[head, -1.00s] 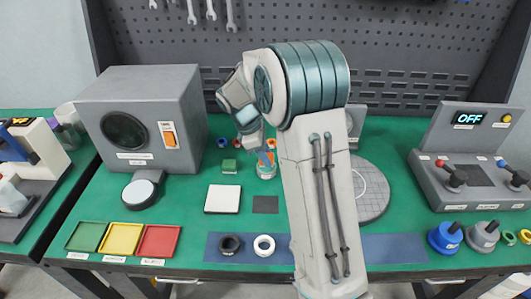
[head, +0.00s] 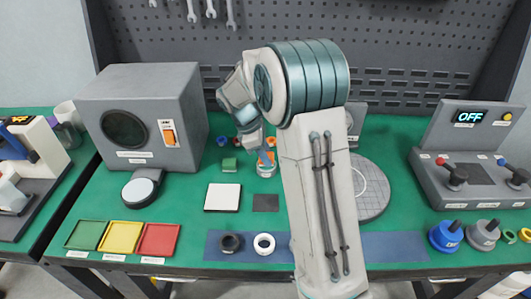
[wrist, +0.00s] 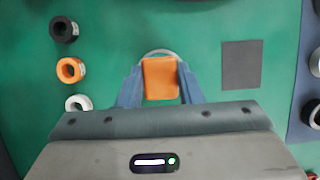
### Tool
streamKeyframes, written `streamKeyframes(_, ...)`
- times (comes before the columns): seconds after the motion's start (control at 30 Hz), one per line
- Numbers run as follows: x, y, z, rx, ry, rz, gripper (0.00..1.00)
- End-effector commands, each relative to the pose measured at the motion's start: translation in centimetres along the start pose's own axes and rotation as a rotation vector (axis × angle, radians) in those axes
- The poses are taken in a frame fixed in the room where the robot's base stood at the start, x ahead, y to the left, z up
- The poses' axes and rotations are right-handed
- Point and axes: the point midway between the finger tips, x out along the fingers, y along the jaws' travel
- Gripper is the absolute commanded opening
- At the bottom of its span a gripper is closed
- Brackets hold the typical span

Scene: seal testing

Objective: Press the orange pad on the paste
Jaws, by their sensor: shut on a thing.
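The orange pad (wrist: 160,78) is between the two blue fingers of my gripper (wrist: 160,85) in the wrist view. My gripper is shut on it. A pale round rim (wrist: 160,53) shows just beyond the pad, which covers most of what lies below. In the head view my gripper (head: 267,160) points down at a small round container (head: 266,172), with the fingertips at or just above its top. The paste cannot be made out; the pad and fingers hide the inside of the container. Whether the pad touches it, I cannot tell.
A green block (head: 229,166) stands left of the container. A white square plate (head: 222,198) and a dark square (head: 265,203) lie in front. Several small rings stand behind, including an orange one (wrist: 71,70). A grey turntable disc (head: 372,190) is to the right.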

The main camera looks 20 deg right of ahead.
Motion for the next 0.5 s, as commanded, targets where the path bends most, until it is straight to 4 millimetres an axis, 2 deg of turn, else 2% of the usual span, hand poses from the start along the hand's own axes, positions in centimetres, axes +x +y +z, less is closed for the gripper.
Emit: streamKeyframes(0.5,0.62,0.0,-0.26,0.0,0.0,0.0,0.14)
